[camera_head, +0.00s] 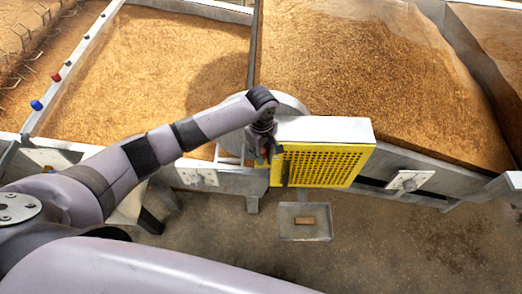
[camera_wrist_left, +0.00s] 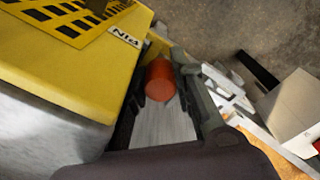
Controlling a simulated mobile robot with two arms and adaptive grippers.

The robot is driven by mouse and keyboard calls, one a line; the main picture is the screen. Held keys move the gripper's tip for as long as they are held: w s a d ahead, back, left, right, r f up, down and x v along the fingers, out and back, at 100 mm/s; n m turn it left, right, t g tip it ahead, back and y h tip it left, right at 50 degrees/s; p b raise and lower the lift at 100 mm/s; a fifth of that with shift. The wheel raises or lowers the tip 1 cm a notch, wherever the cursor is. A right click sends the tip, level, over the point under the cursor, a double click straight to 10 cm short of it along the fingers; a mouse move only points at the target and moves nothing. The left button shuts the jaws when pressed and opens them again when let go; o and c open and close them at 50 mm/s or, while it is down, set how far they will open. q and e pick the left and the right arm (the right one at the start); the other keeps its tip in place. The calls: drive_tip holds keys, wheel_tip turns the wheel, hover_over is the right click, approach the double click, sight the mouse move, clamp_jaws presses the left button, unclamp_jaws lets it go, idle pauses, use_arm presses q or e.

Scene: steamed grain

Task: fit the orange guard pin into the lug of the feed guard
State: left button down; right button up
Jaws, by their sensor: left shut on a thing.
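The feed guard (camera_head: 322,165) is a yellow perforated box below a pale metal top, at the front edge of the grain beds. In the left wrist view its yellow side (camera_wrist_left: 95,75) fills the upper left, with a small "PIN" label (camera_wrist_left: 124,37). My left gripper (camera_head: 275,164) is at the guard's left end. In the left wrist view it is shut on the orange guard pin (camera_wrist_left: 160,80), whose round end shows between the fingers, close beside the yellow edge. The lug cannot be made out, so I cannot tell whether the pin is in it. My right gripper is not in view.
A small metal tray (camera_head: 288,230) holding a brown block (camera_head: 305,220) is below the guard. Grain beds (camera_head: 350,70) lie behind, divided by metal rails. A blue knob (camera_head: 36,105) and a red knob (camera_head: 56,77) are on the left rail. The floor at lower right is clear.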

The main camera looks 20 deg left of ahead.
use_arm(q)
drive_tip(key=shift+s+a+f, duration=0.15)
drive_tip(key=shift+s+f, duration=0.35)
drive_tip(key=shift+f, duration=0.2)
drive_tip(key=c, duration=1.3)
unclamp_jaws()
drive_tip(key=shift+w+r, duration=0.15)
drive_tip(key=shift+r, duration=0.3)
drive_tip(key=r, duration=1.2)
drive_tip(key=shift+w+d+r, duration=0.2)
drive_tip(key=shift+w+r, duration=0.05)
drive_tip(key=shift+r, duration=0.05)
drive_tip(key=shift+s+a+f, duration=0.1)
